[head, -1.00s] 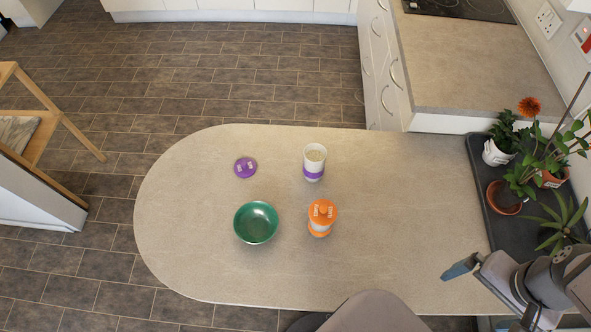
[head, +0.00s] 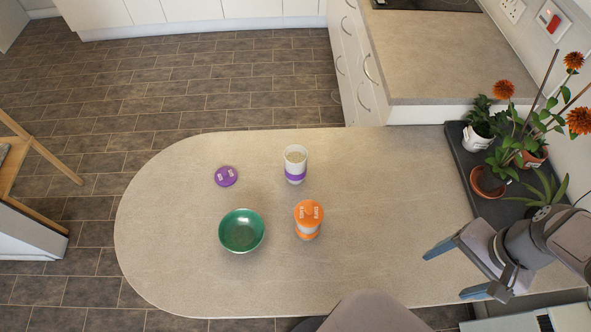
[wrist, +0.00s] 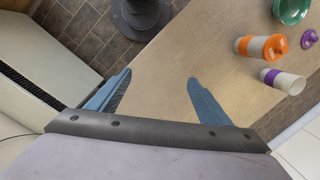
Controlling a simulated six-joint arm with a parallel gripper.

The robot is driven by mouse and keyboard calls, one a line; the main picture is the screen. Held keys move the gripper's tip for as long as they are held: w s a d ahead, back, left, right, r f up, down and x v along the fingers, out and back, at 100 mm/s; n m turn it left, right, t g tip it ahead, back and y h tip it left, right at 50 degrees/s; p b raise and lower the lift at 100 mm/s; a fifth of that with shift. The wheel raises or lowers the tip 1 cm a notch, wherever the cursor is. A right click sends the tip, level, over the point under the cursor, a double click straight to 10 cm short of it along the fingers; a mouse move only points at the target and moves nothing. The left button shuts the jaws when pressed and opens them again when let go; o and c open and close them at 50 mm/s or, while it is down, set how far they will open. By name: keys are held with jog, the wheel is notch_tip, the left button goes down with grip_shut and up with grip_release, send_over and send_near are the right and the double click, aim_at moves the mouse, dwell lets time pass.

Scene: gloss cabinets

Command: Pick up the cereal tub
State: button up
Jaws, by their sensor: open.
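Two tubs stand upright on the counter (head: 380,200). One is a white tub with a purple band (head: 295,166), open at the top with pale contents. Its matching purple lid (head: 226,176) lies to its left. The other is a white tub with an orange lid and base (head: 308,219); lettering on the lid is too small to read. I cannot tell from the labels which is the cereal tub. Both show at upper right in the wrist view, the purple-banded one (wrist: 284,81) and the orange one (wrist: 258,47). My gripper (head: 445,274) is open and empty, right of both tubs and apart from them.
A green bowl (head: 241,231) sits left of the orange tub. A dark tray (head: 464,166) with potted plants stands at the counter's right end, near my arm. A grey rounded seat (head: 372,314) is at the front edge. The counter between gripper and tubs is clear.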

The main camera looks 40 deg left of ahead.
jog(key=w+a+f+m+g+y+b, duration=0.1)
jog(key=a+f+m+g+y+b, duration=0.3)
jog(key=a, duration=0.6)
jog(key=w+a+f+m+y+b, duration=0.1)
jog(key=w+a+f+y+b, duration=0.1)
jog(key=a+f+b, duration=0.55)
jog(key=m+g+y+b, duration=0.1)
jog(key=m+y+b, duration=0.6)
jog(key=y+b, duration=0.2)
send_over(305, 172)
jog(key=v, duration=0.5)
jog(key=f, duration=0.2)
jog(key=shift+s+a+f, duration=0.1)
jog(key=shift+s+f, duration=0.1)
jog(key=shift+f, duration=0.1)
jog(key=shift+m+y, duration=0.3)
jog(key=shift+y, duration=0.1)
jog(key=f, duration=0.7)
jog(key=shift+w+a+f+p, duration=0.2)
jog(key=shift+a+f+p, duration=0.1)
jog(key=shift+f+p, duration=0.05)
jog(key=shift+s+a, duration=0.2)
jog(key=shift+a, duration=0.4)
jog(key=shift+a, duration=0.1)
jog(key=shift+p+x, duration=0.7)
jog(key=shift+x, duration=2.35)
jog(key=shift+s, duration=0.1)
jog(key=shift+c, duration=0.5)
